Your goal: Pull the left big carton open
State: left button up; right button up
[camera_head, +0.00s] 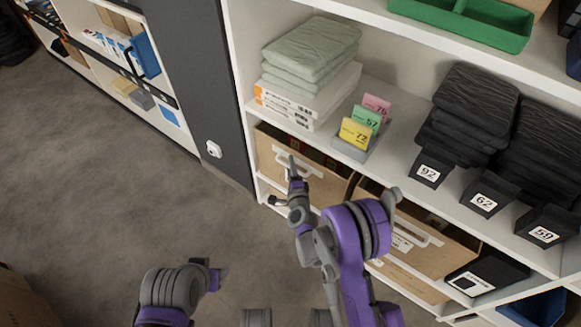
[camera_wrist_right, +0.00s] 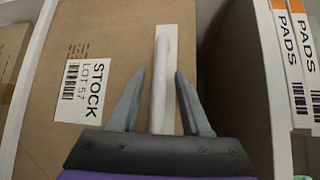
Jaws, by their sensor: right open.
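The left big carton (camera_head: 325,187) is brown and stands in the lower shelf bay, with a white handle (camera_head: 311,168) on its front. In the right wrist view the carton's front (camera_wrist_right: 110,40) fills the left and middle, with a "STOCK LOT 57" label. My right gripper (camera_head: 284,183) is in front of this carton at its handle. In the wrist view its two fingers (camera_wrist_right: 155,100) are open, one on each side of the white handle bar (camera_wrist_right: 160,75). I cannot tell whether they touch it.
Another brown carton (camera_head: 440,258) with a white handle stands to the right. The shelf board (camera_head: 405,130) above holds folded green cloths (camera_head: 315,48), number cards (camera_head: 362,120) and black stacks (camera_head: 470,105). A dark post (camera_head: 190,70) stands at left; the floor (camera_head: 90,190) is clear.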

jog(key=shift+c, duration=0.2)
grip_shut()
dwell(1.1)
